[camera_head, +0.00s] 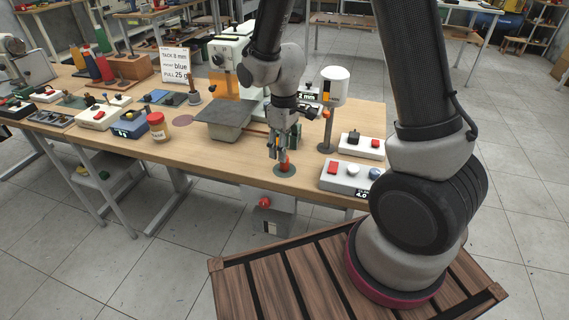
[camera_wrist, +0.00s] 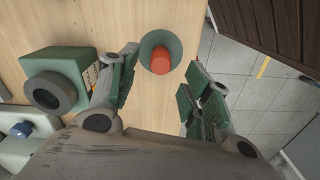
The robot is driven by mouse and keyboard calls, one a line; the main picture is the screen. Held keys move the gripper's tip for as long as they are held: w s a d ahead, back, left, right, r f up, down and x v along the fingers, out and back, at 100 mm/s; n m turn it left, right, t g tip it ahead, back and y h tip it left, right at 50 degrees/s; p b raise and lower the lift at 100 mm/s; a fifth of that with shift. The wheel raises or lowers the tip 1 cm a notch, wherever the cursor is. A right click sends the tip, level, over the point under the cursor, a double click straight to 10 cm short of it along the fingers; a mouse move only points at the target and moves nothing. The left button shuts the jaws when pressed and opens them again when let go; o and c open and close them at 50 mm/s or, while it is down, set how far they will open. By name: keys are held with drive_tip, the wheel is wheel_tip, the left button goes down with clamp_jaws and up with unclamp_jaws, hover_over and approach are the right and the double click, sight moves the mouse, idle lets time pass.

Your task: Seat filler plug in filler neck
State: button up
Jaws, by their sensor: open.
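The filler plug (camera_wrist: 160,62) is a red-orange cylinder standing on a round grey-green pad (camera_wrist: 172,40). In the head view the plug (camera_head: 284,161) stands near the front edge of the table. My gripper (camera_wrist: 158,85) is open and empty, with its green-padded fingers spread to the left and right of the plug. In the head view my gripper (camera_head: 279,146) is just above the plug, pointing down. What looks like the filler neck (camera_wrist: 50,92) is a dark ring on a green labelled block to the left of my left finger. The ring's opening is dark inside.
A white button box (camera_head: 349,178) sits right of the pad, with a white cylinder on a post (camera_head: 326,130) behind it. A grey plate (camera_head: 224,118) and a labelled jar (camera_head: 157,126) lie left. The table edge (camera_wrist: 198,45) is close on the right in the wrist view.

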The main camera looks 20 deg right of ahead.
wheel_tip(320, 180, down, 3)
drive_tip(key=shift+f, duration=0.15)
clamp_jaws()
